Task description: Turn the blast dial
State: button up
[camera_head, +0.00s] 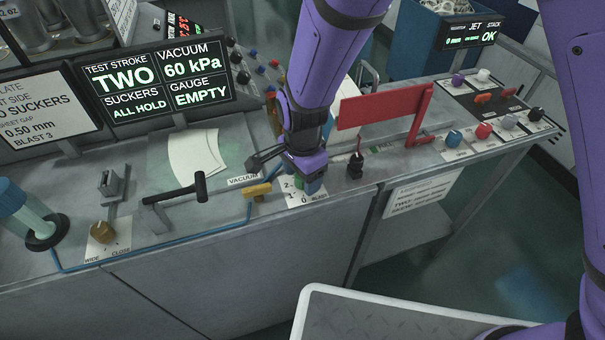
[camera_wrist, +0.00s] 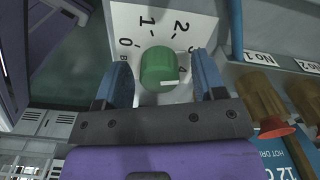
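The blast dial is a green round knob (camera_wrist: 158,64) on a white scale plate (camera_wrist: 152,12) with numbers from 0 upward, in the wrist view. My gripper (camera_wrist: 161,72) is open, with one blue finger on each side of the knob. A narrow gap shows on both sides. In the head view my gripper (camera_head: 309,183) is over the front edge of the bench and hides most of the dial; part of its scale plate (camera_head: 304,198) shows below.
A yellow vacuum handle (camera_head: 257,190) and a black-handled lever (camera_head: 188,190) stand left of the dial. A small black switch (camera_head: 355,165) and a red bar (camera_head: 385,106) are to the right. The sign (camera_head: 35,105) reads "BLAST 3". The screen (camera_head: 155,82) reads "TWO", "60 kPa", "EMPTY".

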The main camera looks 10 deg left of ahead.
notch_tip(320, 180, up, 11)
dwell(0.8)
jog(key=shift+f, duration=0.1)
jog(key=w+d+r+n+t+y, duration=0.1)
jog(key=d+r+n, duration=0.1)
jog(key=d+r, duration=0.75)
jog(key=w+d+r+n+y, duration=0.15)
jog(key=d+r, duration=0.45)
jog(key=d, duration=0.7)
jog(key=s+d+r+n+t+h, duration=0.1)
jog(key=s+d+r+n+t, duration=0.1)
jog(key=s+d, duration=0.5)
jog(key=s+d+r+n+t+h, duration=0.1)
jog(key=s+d+r+n+t, duration=0.1)
jog(key=s+d, duration=0.5)
jog(key=d+r, duration=0.1)
jog(key=d, duration=0.2)
jog(key=shift+d+r, duration=0.35)
jog(key=shift+d, duration=0.05)
